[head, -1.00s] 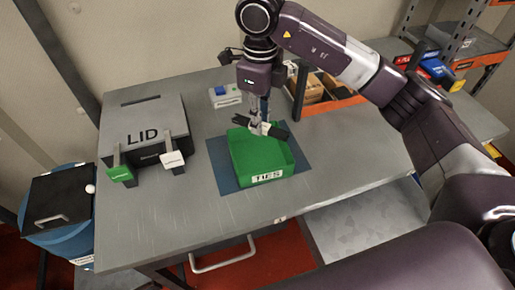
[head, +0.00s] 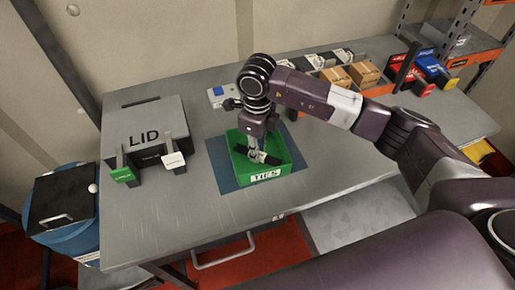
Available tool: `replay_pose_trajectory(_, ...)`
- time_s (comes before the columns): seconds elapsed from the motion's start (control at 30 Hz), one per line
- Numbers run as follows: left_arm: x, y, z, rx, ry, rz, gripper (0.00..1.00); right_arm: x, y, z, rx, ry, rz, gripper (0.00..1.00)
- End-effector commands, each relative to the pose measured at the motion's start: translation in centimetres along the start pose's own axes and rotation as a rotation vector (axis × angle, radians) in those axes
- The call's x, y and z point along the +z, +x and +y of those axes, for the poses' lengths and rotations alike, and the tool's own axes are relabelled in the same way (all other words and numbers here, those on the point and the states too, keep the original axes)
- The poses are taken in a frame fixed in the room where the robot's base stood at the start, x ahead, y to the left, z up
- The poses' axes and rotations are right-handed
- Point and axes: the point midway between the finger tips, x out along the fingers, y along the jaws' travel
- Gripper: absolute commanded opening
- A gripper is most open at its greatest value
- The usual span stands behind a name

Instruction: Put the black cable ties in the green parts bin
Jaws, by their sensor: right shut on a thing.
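The green parts bin (head: 286,176), marked TIES, stands on a blue mat (head: 224,181) on the grey table. My right gripper (head: 257,156) points down into the bin. It is shut on the black cable ties (head: 272,160), a dark bundle with a pale band. The bundle is inside the bin's walls; I cannot tell whether it touches the floor of the bin. My left gripper is not in view.
A grey box marked LID (head: 144,128) stands at left, with green and white tags in front. A divided tray with cardboard boxes (head: 336,76) stands behind the bin. A blue drum (head: 62,208) is at far left. The table front is clear.

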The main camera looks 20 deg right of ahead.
Motion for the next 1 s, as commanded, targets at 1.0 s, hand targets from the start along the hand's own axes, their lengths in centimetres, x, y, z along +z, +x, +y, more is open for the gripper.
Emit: replay_pose_trajectory(1.0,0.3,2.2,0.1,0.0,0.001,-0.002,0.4,0.1,-5.8,-0.1,-0.003,0.0,-0.005,0.35)
